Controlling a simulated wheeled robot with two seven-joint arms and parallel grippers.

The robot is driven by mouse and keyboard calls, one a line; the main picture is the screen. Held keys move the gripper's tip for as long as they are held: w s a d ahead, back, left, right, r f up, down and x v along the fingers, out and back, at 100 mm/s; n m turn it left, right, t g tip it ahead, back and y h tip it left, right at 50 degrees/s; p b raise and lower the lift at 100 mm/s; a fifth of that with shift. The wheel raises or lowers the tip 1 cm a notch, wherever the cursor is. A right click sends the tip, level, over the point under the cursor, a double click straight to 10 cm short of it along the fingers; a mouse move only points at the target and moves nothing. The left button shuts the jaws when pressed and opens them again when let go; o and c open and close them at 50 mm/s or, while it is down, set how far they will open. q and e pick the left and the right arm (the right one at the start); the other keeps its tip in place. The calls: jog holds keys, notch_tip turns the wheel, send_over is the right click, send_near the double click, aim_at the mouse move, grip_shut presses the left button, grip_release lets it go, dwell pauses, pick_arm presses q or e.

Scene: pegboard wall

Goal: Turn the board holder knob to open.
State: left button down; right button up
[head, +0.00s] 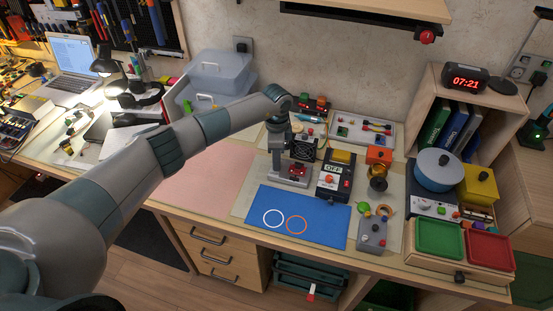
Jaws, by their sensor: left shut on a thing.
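The board holder (292,183) is a small grey stand on the table with a red board (298,169) in it, near the middle of the head view. My left arm reaches in from the left and bends down at the wrist. My left gripper (277,152) points down at the left side of the holder. It is shut on what appears to be the board holder knob, which the fingers and wrist hide. How far the knob is turned cannot be seen. My right gripper is not in view.
A black box marked OFF (335,178) with a yellow top stands close to the right of the holder. A blue mat (330,228) lies in front, a pink mat (215,180) to the left. A small fan (304,148) is behind. Green and red trays (440,238) sit far right.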

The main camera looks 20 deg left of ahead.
pick_arm(q)
jog(key=c, duration=1.6)
grip_release()
jog(key=shift+r, duration=0.15)
